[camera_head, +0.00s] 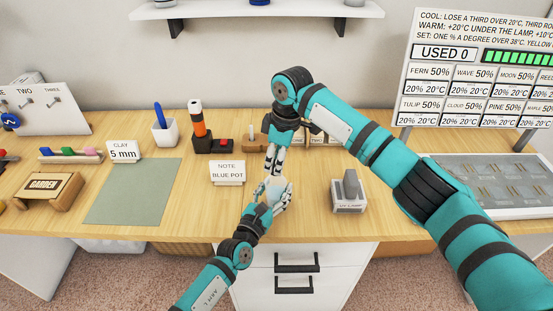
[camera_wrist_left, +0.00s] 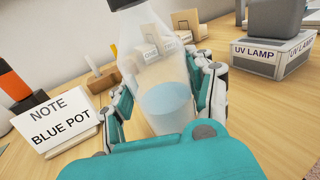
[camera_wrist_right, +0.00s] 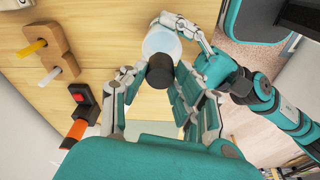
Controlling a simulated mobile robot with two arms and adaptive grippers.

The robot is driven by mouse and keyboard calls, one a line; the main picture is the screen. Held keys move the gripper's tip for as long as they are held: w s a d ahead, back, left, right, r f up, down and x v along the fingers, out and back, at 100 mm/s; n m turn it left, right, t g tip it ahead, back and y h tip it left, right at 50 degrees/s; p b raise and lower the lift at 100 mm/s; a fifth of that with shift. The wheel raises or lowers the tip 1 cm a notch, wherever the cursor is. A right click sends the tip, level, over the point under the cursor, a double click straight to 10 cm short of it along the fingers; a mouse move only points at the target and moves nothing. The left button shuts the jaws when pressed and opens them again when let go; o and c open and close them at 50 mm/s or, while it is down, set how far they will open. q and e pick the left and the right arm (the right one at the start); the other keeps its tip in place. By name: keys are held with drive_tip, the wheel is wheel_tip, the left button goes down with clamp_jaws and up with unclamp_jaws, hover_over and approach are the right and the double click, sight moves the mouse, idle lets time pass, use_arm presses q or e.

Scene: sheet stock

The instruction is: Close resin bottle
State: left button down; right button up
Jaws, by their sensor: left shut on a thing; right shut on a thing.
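A clear bottle (camera_wrist_left: 165,95) with pale bluish liquid in its lower part stands between the fingers of my left gripper (camera_wrist_left: 165,85), which is shut on it. In the head view my left gripper (camera_head: 273,190) is below my right gripper (camera_head: 273,160), and the fingers hide much of the bottle. A dark cap (camera_wrist_right: 160,70) is between the fingers of my right gripper (camera_wrist_right: 155,80), which is shut on it, over the bottle (camera_wrist_right: 160,42). The dark cap (camera_wrist_left: 121,4) is at the bottle's mouth in the left wrist view; I cannot tell whether it is fully seated.
A UV lamp (camera_head: 350,193) stands to the right of the grippers. A note card reading BLUE POT (camera_head: 227,172) is at left, and an orange-and-black tool (camera_head: 199,128) stands behind it. A green mat (camera_head: 132,190) lies farther left. The desk's front edge is close below.

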drive_tip(key=m, duration=0.4)
drive_tip(key=shift+s+a+m+t, duration=0.1)
drive_tip(key=shift+s+m+t, duration=0.05)
drive_tip(key=shift+m+t, duration=0.15)
drive_tip(key=m, duration=0.4)
drive_tip(key=shift+m+t+h, duration=0.3)
drive_tip(key=shift+h, duration=0.1)
drive_tip(key=m+h, duration=0.1)
drive_tip(key=m, duration=0.6)
drive_tip(key=shift+a+m, duration=0.15)
drive_tip(key=shift+m, duration=0.15)
drive_tip(key=m+h, duration=0.1)
drive_tip(key=m, duration=0.4)
drive_tip(key=shift+m, duration=0.3)
drive_tip(key=m, duration=0.2)
drive_tip(key=shift+a+m, duration=0.1)
drive_tip(key=shift+m, duration=0.3)
drive_tip(key=m+g, duration=0.1)
drive_tip(key=m, duration=0.4)
drive_tip(key=shift+h, duration=0.3)
drive_tip(key=m, duration=0.4)
drive_tip(key=shift+w+f+g, duration=0.1)
drive_tip(key=shift+w+g, duration=0.1)
drive_tip(key=shift+g, duration=0.2)
drive_tip(key=shift+d, duration=0.2)
